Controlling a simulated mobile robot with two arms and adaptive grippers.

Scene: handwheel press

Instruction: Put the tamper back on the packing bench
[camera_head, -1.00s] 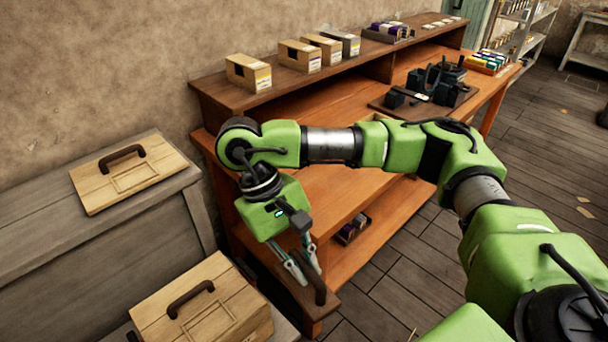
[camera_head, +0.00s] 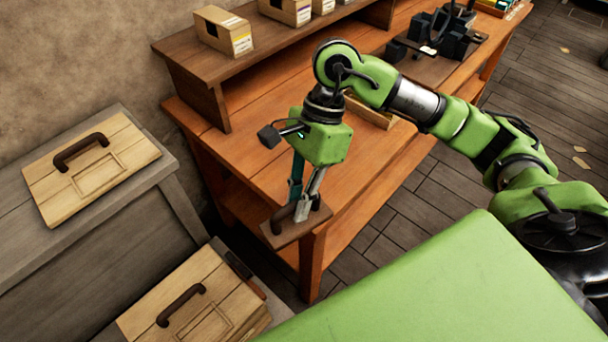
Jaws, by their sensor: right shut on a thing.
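My right gripper (camera_head: 306,206) points down and is shut on the dark handle of the tamper (camera_head: 282,236), a flat brown wooden block. The tamper shows at the near left corner of the orange-brown packing bench (camera_head: 264,166). Its block overlaps the bench's corner in the picture, and I cannot tell whether it touches the top or hangs above it. The gripper hides part of the handle. My left gripper is not in view.
Small cartons (camera_head: 223,31) stand on the bench's raised shelf. A black press-like device (camera_head: 440,35) sits farther back on the bench. A wooden lid with a handle (camera_head: 92,172) lies on the grey chest at left, and a similar wooden box (camera_head: 190,305) is below. The bench top left of my gripper is clear.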

